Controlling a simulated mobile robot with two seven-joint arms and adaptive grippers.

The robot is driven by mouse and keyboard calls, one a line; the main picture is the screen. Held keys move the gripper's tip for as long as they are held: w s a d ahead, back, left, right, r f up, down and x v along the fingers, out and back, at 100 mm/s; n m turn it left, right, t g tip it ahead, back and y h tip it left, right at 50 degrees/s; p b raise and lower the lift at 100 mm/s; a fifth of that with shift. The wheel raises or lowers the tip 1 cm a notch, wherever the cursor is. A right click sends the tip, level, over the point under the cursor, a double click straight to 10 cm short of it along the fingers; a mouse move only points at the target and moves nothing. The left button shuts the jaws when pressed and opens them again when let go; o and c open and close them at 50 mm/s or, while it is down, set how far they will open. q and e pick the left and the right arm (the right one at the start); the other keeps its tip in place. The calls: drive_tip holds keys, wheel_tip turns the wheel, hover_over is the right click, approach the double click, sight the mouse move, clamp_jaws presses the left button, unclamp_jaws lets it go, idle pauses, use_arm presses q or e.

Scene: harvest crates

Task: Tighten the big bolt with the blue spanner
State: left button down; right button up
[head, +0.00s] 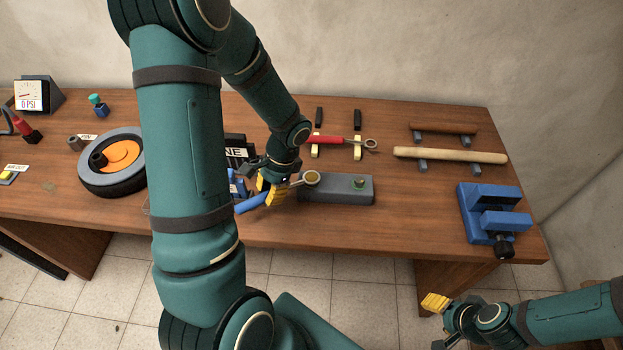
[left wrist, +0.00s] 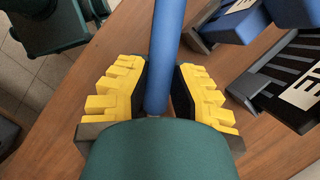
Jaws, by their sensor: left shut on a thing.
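The blue spanner has a blue handle (head: 252,203), and its metal ring end (head: 311,177) is over the left end of the grey block (head: 335,195). The big bolt shows as a brass-coloured centre inside that ring; the ring looks to be around it, but how far down it sits I cannot tell. My left gripper (head: 271,189) is shut on the spanner's handle, left of the block. In the left wrist view the blue handle (left wrist: 167,55) runs between the yellow fingers. My right gripper (head: 437,312) is off the table's front right; its opening cannot be made out.
A smaller bolt (head: 360,183) stands on the block's right end. A red-handled spanner (head: 335,140) lies on a rack behind. A blue vise (head: 492,215) is at the right, with wooden handles (head: 450,154) behind it. A wheel (head: 112,160) lies left. The table between block and vise is clear.

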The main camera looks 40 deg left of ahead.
use_arm(q)
drive_tip(key=shift+r+p, duration=1.15)
drive_tip(key=shift+r, duration=0.25)
idle(1.8)
drive_tip(key=shift+r, duration=0.35)
drive_tip(key=shift+r+p, duration=0.9)
drive_tip(key=shift+p, duration=0.05)
drive_tip(key=shift+r+p, duration=1.6)
drive_tip(key=shift+r, duration=0.35)
